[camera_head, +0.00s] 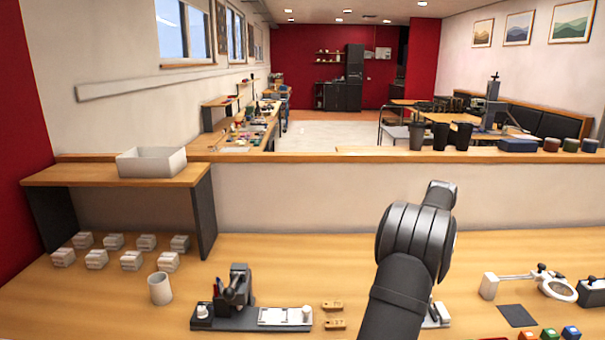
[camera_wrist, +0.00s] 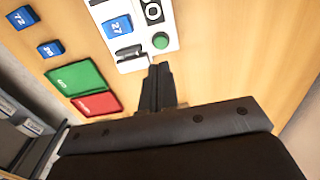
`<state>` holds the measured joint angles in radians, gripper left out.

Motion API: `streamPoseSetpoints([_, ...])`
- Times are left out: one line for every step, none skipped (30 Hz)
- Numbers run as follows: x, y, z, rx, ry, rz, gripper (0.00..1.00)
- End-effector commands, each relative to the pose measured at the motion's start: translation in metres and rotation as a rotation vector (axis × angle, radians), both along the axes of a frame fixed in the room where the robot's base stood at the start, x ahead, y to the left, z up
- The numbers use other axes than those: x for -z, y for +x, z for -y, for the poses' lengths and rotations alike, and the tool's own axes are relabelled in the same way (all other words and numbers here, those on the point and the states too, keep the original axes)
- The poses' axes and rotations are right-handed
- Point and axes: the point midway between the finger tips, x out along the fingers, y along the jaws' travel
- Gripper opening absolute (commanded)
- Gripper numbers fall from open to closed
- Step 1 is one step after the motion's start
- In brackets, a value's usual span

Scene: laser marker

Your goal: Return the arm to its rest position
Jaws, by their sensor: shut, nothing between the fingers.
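My gripper (camera_wrist: 158,72) is shut and empty in the wrist view, its dark fingers together. The fingertips lie over or near the lower edge of a white panel (camera_wrist: 128,50) on the wooden table. The panel carries a blue tag marked 27 (camera_wrist: 117,27) and a round green button (camera_wrist: 160,41). I cannot tell whether the fingertips touch the panel. In the head view my arm rises bent at the right of centre, and its gripper end is hidden there.
Left of the fingers lie a green pad (camera_wrist: 77,77), a red pad (camera_wrist: 97,104) and two loose blue tags (camera_wrist: 22,18). The head view shows a dark fixture (camera_head: 236,290), a white cup (camera_head: 160,288), several pale blocks (camera_head: 96,258), a raised shelf (camera_head: 105,177) and a magnifier (camera_head: 557,287).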

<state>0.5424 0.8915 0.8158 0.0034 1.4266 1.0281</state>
Motion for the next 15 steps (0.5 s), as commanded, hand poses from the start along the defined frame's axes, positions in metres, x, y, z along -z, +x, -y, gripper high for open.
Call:
streamPoseSetpoints([-0.005,0.001,0.000,0.000,-0.002,0.004,0.00])
streamPoseSetpoints([-0.013,0.001,0.000,0.000,-0.003,0.005,0.00])
streamPoseSetpoints([-0.021,0.001,0.000,0.000,-0.002,0.004,0.00])
streamPoseSetpoints([-0.027,0.001,0.000,0.000,-0.002,0.004,0.00])
streamPoseSetpoints([-0.032,0.001,0.000,0.000,-0.001,0.003,0.00])
streamPoseSetpoints([-0.039,0.001,0.000,0.000,-0.002,0.004,0.00])
streamPoseSetpoints([-0.044,0.001,0.000,0.000,-0.001,0.003,0.00])
streamPoseSetpoints([-0.049,0.000,0.000,0.000,0.000,0.002,0.00])
streamPoseSetpoints([-0.055,0.000,0.000,0.000,-0.001,0.003,0.00])
streamPoseSetpoints([-0.058,0.000,0.000,0.000,0.000,0.002,0.00])
streamPoseSetpoints([-0.062,0.000,0.000,0.000,0.000,0.001,0.00])
streamPoseSetpoints([-0.066,0.000,0.000,0.000,0.000,0.002,0.00])
streamPoseSetpoints([-0.068,0.000,0.000,0.000,0.000,0.001,0.00])
streamPoseSetpoints([-0.070,0.000,0.000,0.000,0.001,0.001,0.00])
streamPoseSetpoints([-0.072,0.000,0.000,0.000,0.001,0.000,0.00])
